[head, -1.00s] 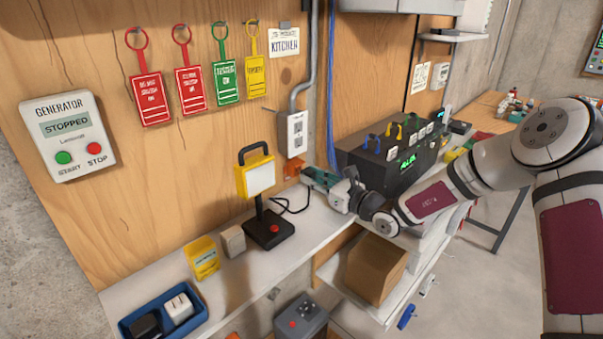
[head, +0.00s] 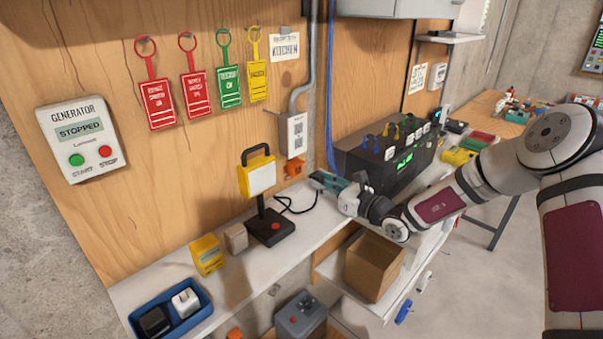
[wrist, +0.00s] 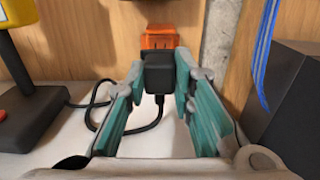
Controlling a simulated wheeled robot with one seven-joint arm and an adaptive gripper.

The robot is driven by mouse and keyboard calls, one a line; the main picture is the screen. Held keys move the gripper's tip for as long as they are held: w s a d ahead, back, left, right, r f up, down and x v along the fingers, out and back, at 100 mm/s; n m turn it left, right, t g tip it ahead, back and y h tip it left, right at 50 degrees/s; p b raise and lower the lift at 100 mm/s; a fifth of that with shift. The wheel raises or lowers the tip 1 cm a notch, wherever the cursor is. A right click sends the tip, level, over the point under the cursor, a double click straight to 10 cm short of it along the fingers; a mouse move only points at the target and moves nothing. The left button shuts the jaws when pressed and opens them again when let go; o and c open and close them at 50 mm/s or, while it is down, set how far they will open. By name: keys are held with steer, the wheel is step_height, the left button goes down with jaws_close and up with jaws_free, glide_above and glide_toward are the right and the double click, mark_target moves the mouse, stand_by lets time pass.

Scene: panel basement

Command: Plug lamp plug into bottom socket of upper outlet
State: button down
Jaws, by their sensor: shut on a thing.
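My gripper (wrist: 158,78) is shut on the black lamp plug (wrist: 157,72); it also shows in the head view (head: 317,179). The plug's cord loops down and left to the yellow work lamp (head: 260,178) on its black base. The white outlet (head: 297,136) is on the wooden wall, above and left of my gripper in the head view. An orange block (head: 295,168) sits just below it; in the wrist view it (wrist: 158,37) is directly behind the plug. I cannot tell whether they touch. The plug's prongs and the sockets are hidden in the wrist view.
A black power box (head: 388,158) with coloured handles stands right of my gripper. A blue tray (head: 192,318), a yellow box (head: 206,254) and a small beige block (head: 236,237) are at the shelf's left. An open cardboard box (head: 373,268) is below my arm.

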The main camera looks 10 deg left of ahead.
steer(key=p, duration=0.2)
glide_toward(299, 144)
steer(key=a, duration=0.2)
steer(key=shift+w+a+b, duration=0.5)
steer(key=shift+w, duration=0.25)
steer(key=shift+w+a+b, duration=0.5)
steer(key=shift+w, duration=0.25)
steer(key=shift+a, duration=0.1)
steer(key=shift+p+x, duration=0.35)
steer(key=shift+x, duration=0.4)
stand_by(2.1)
steer(key=c, duration=1.3)
jaws_free()
